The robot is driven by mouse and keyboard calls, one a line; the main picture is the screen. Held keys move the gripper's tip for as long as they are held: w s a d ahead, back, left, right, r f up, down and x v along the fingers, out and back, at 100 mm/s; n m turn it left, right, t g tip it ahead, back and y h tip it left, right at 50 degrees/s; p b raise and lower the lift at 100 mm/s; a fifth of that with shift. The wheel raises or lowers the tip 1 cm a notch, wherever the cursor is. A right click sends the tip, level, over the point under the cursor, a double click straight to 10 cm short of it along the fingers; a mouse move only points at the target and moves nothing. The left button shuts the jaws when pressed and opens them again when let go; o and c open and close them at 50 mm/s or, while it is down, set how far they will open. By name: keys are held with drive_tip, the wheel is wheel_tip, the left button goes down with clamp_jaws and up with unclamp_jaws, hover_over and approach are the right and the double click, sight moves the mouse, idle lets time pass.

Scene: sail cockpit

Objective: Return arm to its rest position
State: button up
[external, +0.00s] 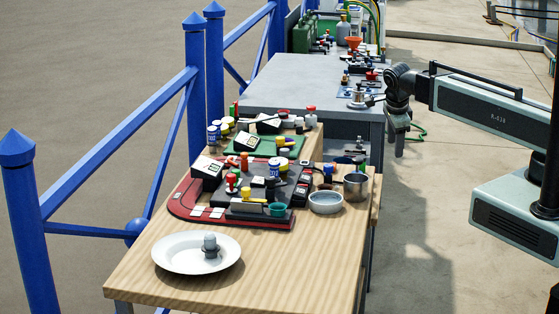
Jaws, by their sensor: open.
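My arm reaches in from the right side of the external view. My gripper (397,122) hangs at the arm's left end, pointing down, beside the right edge of the grey table (300,90). It holds nothing that I can see. The fingers are small in this view. It is apart from the things on the wooden table (180,290).
A white plate (170,252) with a small grey object (210,246) stands at the wooden table's front. A black and red panel (240,200), a bowl (325,202) and a metal cup (356,187) stand behind. Blue railing (22,220) runs left. Floor between tables and my body is clear.

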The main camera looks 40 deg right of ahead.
drive_tip(key=s+d+n+h+b, duration=0.1)
drive_tip(key=s+d, duration=0.1)
drive_tip(key=d, duration=0.2)
drive_tip(key=s+a+f+n+g+y+b, duration=0.1)
drive_tip(key=s+a+f+n+y+b, duration=0.1)
drive_tip(key=n, duration=0.8)
drive_tip(key=s+a+f+n+g+y+b, duration=0.2)
drive_tip(key=s+a+f+n+b, duration=0.3)
drive_tip(key=f+n, duration=0.6)
drive_tip(key=a+b, duration=0.2)
drive_tip(key=b, duration=0.1)
drive_tip(key=shift+s+n+b, duration=0.3)
drive_tip(key=shift+b, duration=0.1)
drive_tip(key=shift+f, duration=0.1)
